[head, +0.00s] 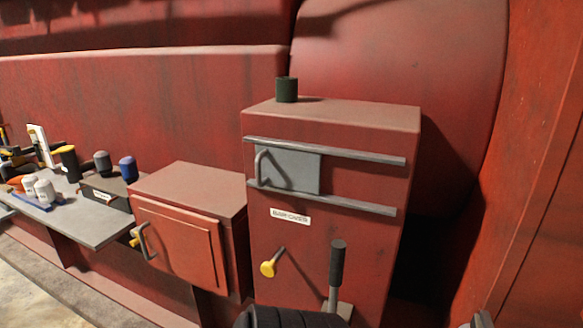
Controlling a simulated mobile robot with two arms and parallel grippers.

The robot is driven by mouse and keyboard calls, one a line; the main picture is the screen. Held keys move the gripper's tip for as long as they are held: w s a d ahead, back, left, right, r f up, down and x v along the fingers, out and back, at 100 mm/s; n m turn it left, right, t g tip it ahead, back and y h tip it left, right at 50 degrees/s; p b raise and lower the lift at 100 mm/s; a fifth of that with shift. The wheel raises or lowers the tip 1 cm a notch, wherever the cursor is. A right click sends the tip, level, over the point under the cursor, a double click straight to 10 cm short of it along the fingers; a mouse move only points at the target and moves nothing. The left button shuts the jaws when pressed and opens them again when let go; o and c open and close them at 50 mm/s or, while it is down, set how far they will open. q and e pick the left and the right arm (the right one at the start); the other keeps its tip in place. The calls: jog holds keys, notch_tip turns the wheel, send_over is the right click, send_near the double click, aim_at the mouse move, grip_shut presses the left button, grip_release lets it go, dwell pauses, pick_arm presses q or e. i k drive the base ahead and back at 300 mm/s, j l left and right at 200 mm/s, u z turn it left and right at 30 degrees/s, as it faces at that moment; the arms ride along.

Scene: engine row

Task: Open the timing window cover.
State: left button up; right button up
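A grey sliding panel (290,168), which looks like the timing window cover, sits between two horizontal metal rails on the front of a tall red cabinet (330,240). It is at the left end of the rails, with a bent handle (260,166) on its left side. To its right, between the rails, the surface is plain red. What lies behind the panel is hidden. A small white label is below the lower rail; I cannot read it surely. I cannot make out either gripper; nothing touches the panel.
A yellow-knobbed lever (268,268) and a black-handled lever (337,265) project below the panel. A dark cup (287,89) stands on top. Left are a smaller red box (180,240) with a handled door and a grey shelf (92,228) of bottles. A black ribbed shape fills the bottom edge.

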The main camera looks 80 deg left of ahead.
aim_at(298, 170)
jog(key=j+u, duration=0.1)
jog(key=u, duration=0.85)
jog(key=j+u, duration=0.2)
jog(key=u, duration=0.25)
jog(key=j+u, duration=0.1)
jog(key=u, duration=0.8)
